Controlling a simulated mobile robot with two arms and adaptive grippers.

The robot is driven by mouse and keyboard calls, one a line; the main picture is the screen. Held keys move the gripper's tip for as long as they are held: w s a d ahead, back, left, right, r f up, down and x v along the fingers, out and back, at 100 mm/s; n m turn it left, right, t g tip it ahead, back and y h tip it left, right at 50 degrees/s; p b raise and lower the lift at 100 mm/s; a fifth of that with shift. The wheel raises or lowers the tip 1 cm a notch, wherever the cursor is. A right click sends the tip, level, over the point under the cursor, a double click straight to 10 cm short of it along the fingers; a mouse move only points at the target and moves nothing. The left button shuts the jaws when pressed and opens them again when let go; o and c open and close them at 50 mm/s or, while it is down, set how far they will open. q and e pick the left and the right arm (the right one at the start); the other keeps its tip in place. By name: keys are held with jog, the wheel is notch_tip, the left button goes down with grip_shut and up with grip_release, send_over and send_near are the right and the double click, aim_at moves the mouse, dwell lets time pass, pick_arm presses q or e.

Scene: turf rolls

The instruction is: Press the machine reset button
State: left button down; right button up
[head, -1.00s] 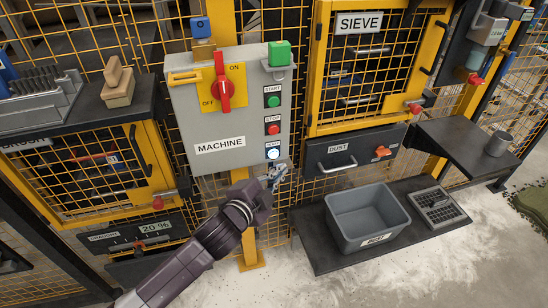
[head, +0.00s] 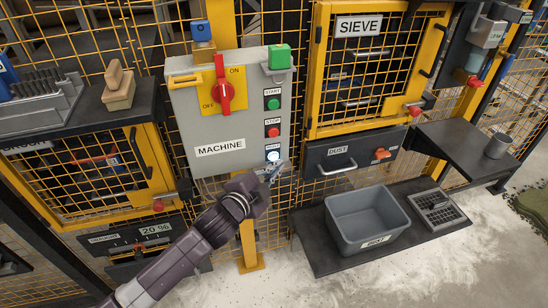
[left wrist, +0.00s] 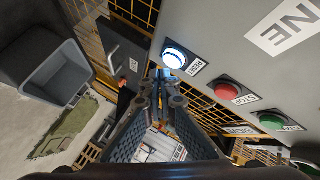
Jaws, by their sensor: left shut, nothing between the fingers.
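The grey machine box (head: 190,122) has a label reading MACHINE and a red rotary switch (head: 223,88). The round reset button (head: 273,155) glows white at the bottom of the button column, below the stop button (head: 273,131) and start button (head: 273,103). My left gripper (head: 275,168) is shut and empty, its tips just below the reset button. In the left wrist view the shut fingertips (left wrist: 165,80) lie just below and beside the lit reset button (left wrist: 174,56). I cannot tell whether they touch it. My right gripper is not in view.
A grey bin (head: 368,220) stands on the low black shelf (head: 318,257) at right. The dust drawer (head: 350,155) with its handle is right of the box. Yellow mesh panels surround the box. A green block (head: 279,54) sits at its top right.

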pick_arm(q)
jog(key=shift+w, duration=0.1)
dwell(0.7)
jog(key=shift+w+a, duration=0.15)
jog(key=shift+w, duration=0.15)
jog(key=shift+w+a+p, duration=0.15)
jog(key=shift+w+p, duration=0.2)
jog(key=shift+w, duration=0.1)
dwell(0.9)
jog(key=shift+s, duration=0.1)
jog(key=shift+s+d+p, duration=0.25)
jog(key=shift+s+p, duration=0.15)
jog(key=shift+s, duration=0.35)
jog(key=shift+s+d+p, duration=0.25)
jog(key=shift+s, duration=0.55)
jog(key=shift+s+d+p, duration=0.25)
jog(key=shift+s+p, duration=0.05)
jog(key=shift+s, duration=0.45)
jog(key=shift+s+d+p, duration=0.25)
jog(key=shift+s, duration=0.55)
